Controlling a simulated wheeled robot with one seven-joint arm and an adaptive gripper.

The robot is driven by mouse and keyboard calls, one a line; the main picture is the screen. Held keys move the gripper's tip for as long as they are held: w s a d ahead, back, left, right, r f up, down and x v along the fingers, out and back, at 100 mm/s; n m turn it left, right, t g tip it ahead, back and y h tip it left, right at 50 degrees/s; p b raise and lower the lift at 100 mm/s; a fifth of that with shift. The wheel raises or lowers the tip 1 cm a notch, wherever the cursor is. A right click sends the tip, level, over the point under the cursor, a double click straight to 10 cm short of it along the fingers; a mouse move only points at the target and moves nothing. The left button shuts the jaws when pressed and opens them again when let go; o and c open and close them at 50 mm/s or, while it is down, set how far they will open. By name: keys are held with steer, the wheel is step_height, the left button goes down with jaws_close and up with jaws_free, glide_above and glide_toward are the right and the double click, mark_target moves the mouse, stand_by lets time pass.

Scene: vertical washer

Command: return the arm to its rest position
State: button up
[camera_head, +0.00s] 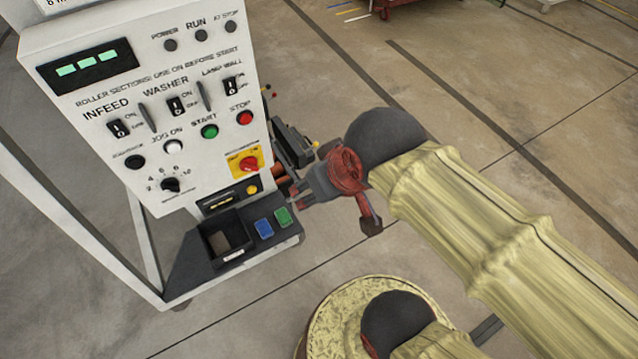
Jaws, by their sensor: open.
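My arm in its yellow cover reaches in from the right and stays extended toward the control panel (150,110). My gripper (295,188) is at the end of the red and dark wrist, beside the panel's lower right edge. It is open, and I see nothing held in it.
The white panel carries switches, green start button (209,131) and red stop button (244,118). Below it is a dark shelf (190,262) with an open box, a blue block (264,228) and a green block (283,216).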

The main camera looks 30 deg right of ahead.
steer(key=shift+f, duration=0.1)
step_height(320, 180, down, 5)
steer(key=b, duration=0.5)
steer(key=shift+w+f+b, duration=0.1)
steer(key=shift+f+b, duration=0.1)
steer(key=shift+b, duration=0.15)
steer(key=shift+o, duration=0.6)
